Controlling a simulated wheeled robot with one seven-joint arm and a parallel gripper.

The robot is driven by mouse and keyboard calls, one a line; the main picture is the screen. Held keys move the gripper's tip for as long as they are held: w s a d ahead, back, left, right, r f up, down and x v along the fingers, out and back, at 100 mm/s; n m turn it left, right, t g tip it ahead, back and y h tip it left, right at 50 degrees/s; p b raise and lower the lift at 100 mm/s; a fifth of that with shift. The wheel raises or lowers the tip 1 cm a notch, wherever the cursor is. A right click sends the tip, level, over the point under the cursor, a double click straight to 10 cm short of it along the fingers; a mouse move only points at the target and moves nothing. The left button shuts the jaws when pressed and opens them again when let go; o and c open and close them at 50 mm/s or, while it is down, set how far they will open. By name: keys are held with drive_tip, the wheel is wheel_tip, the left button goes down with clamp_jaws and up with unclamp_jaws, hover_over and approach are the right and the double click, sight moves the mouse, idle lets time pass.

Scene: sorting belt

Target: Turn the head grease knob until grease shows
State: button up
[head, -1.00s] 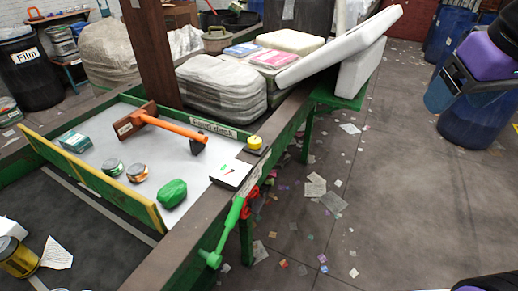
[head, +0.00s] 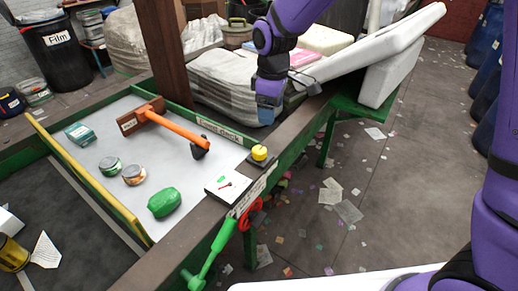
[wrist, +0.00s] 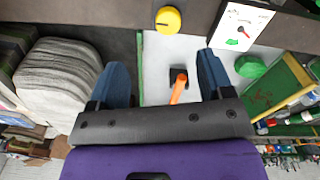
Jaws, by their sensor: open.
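A yellow round knob (head: 259,153) sits on a dark base on the brown beam at the corner of the grey sorting deck. It also shows at the top of the wrist view (wrist: 168,19). I see no grease around it. A white plate with a small dial marking (head: 228,185) lies beside it on the beam and shows in the wrist view (wrist: 241,27). My gripper (head: 267,117) is beyond the knob and above it, apart from it. In the wrist view its blue fingers (wrist: 163,78) are spread with nothing held between them.
A green lever (head: 214,250) and a red wheel (head: 251,213) are on the beam's front side. A wooden post (head: 160,50) stands left of my gripper. Paper scraps litter the floor.

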sight(259, 150)
drive_tip(key=shift+n, duration=0.6)
drive_tip(key=a+f, duration=0.1)
drive_tip(key=f, duration=0.3)
drive_tip(key=a+f, duration=0.1)
drive_tip(key=f, duration=0.4)
drive_tip(key=a+f, duration=0.1)
drive_tip(key=f, duration=0.4)
drive_tip(key=shift+w+f, duration=0.25)
drive_tip(key=shift+w, duration=0.05)
drive_tip(key=c, duration=0.9)
